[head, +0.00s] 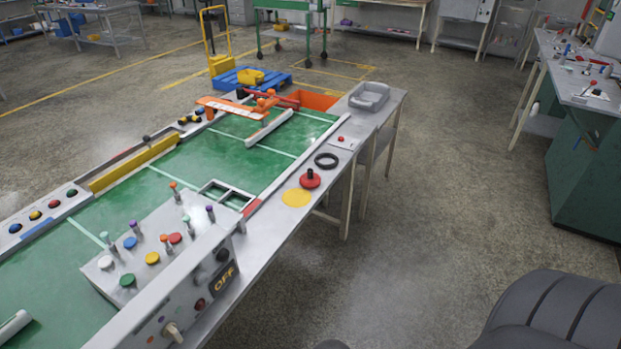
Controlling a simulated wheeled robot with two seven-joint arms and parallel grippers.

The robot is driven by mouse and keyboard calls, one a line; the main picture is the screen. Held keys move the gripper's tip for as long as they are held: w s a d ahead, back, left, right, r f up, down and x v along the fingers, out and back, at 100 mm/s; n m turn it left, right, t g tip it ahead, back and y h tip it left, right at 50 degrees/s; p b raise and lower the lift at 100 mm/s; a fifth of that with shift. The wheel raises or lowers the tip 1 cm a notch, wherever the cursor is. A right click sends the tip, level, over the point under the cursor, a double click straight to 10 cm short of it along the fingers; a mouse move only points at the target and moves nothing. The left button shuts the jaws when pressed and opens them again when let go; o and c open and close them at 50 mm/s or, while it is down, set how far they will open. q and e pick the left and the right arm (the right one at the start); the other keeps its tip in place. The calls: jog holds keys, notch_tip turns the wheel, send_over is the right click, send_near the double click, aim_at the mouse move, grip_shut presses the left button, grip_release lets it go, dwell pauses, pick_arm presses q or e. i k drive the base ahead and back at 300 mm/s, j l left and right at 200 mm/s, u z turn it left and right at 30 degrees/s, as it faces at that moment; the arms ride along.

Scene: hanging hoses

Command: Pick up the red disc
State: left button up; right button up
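A red disc (311,182) with a black knob on top lies on the grey right-hand border of the long table. It sits between a flat yellow disc (296,198) on its near side and a black ring (327,160) on its far side. Nothing covers it. Neither of my grippers is in view.
A grey box with pegs and coloured buttons (107,262) stands on the green table top (205,160) at the near left. A grey tray (369,97) rests at the table's far right corner. The floor (420,220) right of the table is clear.

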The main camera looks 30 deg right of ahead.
aim_at(309, 180)
jog(key=i+l, duration=0.1)
jog(key=l, duration=0.65)
jog(key=i+l+u, duration=0.15)
jog(key=l, duration=1.35)
jog(key=i+u, duration=0.05)
jog(key=i, duration=0.05)
